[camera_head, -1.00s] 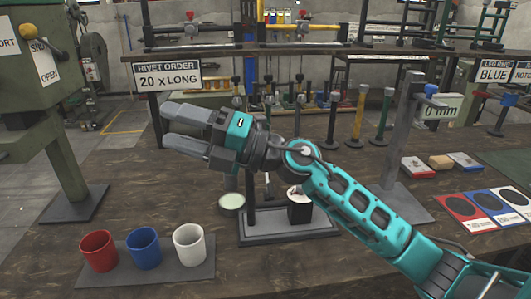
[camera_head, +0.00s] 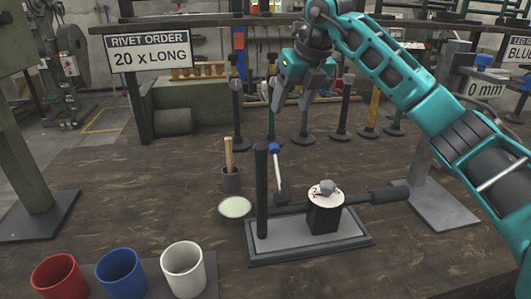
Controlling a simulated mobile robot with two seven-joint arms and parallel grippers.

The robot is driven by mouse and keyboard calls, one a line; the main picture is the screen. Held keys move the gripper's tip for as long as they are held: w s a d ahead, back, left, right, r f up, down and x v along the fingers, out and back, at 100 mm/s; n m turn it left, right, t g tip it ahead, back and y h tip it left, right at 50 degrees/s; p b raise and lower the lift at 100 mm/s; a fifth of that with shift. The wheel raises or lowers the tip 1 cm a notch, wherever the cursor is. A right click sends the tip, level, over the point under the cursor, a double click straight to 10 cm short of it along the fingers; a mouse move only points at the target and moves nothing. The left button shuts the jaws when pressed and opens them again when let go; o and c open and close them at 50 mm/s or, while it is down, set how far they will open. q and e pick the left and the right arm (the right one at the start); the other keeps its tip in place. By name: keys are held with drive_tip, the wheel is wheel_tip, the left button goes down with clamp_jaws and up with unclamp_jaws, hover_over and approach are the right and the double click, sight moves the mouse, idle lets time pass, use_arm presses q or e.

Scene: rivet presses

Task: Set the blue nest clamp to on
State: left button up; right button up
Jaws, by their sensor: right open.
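A small lever with a blue knob (camera_head: 274,149), which looks like the blue nest clamp, stands nearly upright, leaning a little, at the back of a grey base plate (camera_head: 285,247). Beside it on the plate are a black post (camera_head: 262,195) and a black block (camera_head: 323,217) with a round white top holding a small grey piece. My right gripper (camera_head: 291,98) is open and empty, fingers pointing down, above and behind the blue knob and apart from it. My left gripper is not in view.
Red (camera_head: 57,277), blue (camera_head: 121,274) and white (camera_head: 183,270) cups stand at the front left. A wooden-handled tool (camera_head: 229,165) and a pale round dish (camera_head: 236,208) are left of the plate. A black handle (camera_head: 385,195) extends right. Several dark posts stand behind.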

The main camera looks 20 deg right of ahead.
sight(275, 144)
drive_tip(key=b+x, duration=0.1)
drive_tip(key=x, duration=1.3)
drive_tip(key=shift+s+a+b, duration=0.1)
drive_tip(key=shift+b, duration=0.25)
drive_tip(key=shift+c, duration=0.2)
clamp_jaws()
